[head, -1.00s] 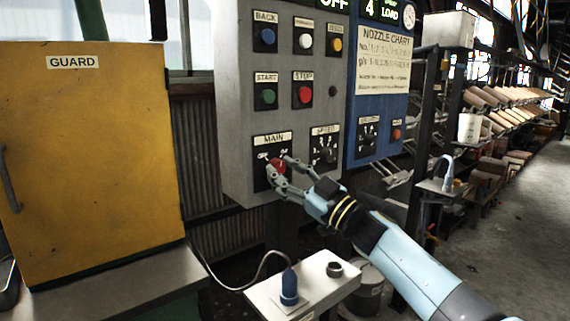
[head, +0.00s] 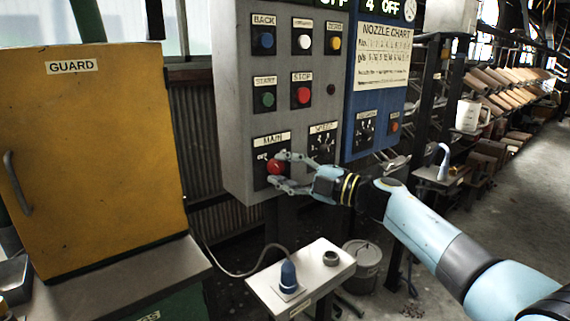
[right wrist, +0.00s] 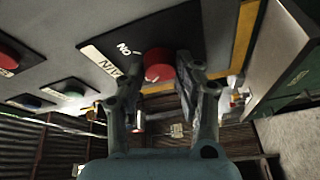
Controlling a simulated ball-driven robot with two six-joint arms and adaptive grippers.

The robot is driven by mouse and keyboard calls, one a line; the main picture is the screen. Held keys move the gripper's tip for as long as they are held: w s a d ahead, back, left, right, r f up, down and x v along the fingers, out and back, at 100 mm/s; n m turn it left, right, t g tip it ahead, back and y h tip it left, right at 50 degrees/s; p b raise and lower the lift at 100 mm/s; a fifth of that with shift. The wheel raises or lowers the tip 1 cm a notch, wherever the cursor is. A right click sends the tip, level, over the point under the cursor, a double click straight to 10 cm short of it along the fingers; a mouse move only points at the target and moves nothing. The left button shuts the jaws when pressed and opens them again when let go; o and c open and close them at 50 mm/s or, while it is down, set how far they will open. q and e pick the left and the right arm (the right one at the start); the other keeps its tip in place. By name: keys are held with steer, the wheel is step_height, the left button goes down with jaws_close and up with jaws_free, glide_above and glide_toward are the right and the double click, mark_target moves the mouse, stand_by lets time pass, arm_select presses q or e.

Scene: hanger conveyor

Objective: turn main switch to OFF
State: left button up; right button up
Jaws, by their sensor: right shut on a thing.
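The main switch (head: 275,167) is a red round knob on a black plate under the MAIN label, low on the grey control panel (head: 235,100). It also shows in the right wrist view as a red knob (right wrist: 158,66), with ON lettering beside it. My right gripper (head: 279,174) is shut on the knob, one finger on each side of it. In the right wrist view its fingers (right wrist: 156,80) flank the knob. The knob's pointer position is hard to make out. My left gripper is not in view.
BACK, START and STOP buttons sit above the switch, and a SPEED dial (head: 322,146) is just right of it. A blue panel (head: 372,120) adjoins on the right. A yellow GUARD cabinet (head: 95,150) stands left. A small white table (head: 325,262) is below.

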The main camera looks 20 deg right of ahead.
steer(key=shift+f+n+p, duration=0.15)
steer(key=shift+n+p, duration=0.2)
steer(key=shift+n, duration=0.35)
steer(key=o, duration=1.1)
steer(key=shift+o, duration=0.2)
steer(key=r+v, duration=0.1)
steer(key=v, duration=1.1)
steer(key=shift+f, duration=0.1)
